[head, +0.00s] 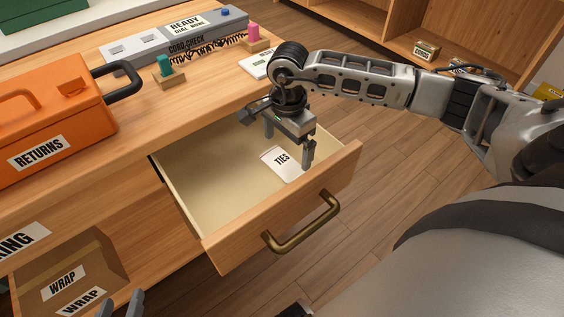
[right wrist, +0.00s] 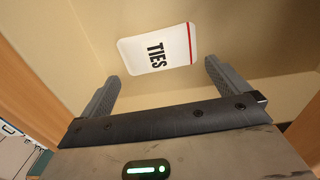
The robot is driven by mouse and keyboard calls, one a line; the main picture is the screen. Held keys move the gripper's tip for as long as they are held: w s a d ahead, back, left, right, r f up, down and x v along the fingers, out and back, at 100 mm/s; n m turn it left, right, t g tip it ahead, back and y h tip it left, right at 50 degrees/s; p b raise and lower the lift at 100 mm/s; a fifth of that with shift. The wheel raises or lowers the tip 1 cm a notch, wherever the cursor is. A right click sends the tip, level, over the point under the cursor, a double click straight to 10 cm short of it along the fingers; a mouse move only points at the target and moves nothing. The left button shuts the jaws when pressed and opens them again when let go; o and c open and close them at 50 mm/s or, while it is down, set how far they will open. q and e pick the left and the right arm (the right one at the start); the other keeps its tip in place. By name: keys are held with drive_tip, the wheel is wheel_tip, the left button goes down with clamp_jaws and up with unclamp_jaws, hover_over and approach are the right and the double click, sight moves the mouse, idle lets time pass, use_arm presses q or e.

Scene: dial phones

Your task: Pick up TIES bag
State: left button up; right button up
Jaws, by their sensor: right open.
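The TIES bag (head: 279,163) is a small flat white packet with black lettering, lying on the floor of the open drawer (head: 205,200). The right wrist view shows the bag (right wrist: 158,49) with a red stripe near one end. My right gripper (head: 288,148) is over the drawer, open and empty, with its fingers pointing down. In the right wrist view the bag lies ahead of and between the fingertips (right wrist: 161,72), with no visible contact. Two grey fingertips of my left gripper (head: 121,303) show apart at the bottom edge of the head view.
The drawer front with its brass handle (head: 303,228) is pulled out. On the desk stand an orange RETURNS case (head: 75,105), a grey console (head: 165,40) and coloured pegs. A WRAP box (head: 95,265) is below left. Open floor lies right of the drawer.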

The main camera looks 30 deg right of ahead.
sight(285, 156)
wheel_tip(285, 156, down, 4)
drive_tip(key=shift+a+f, duration=0.15)
drive_tip(key=shift+f, duration=0.05)
drive_tip(key=shift+r, duration=0.1)
drive_tip(key=c, duration=0.8)
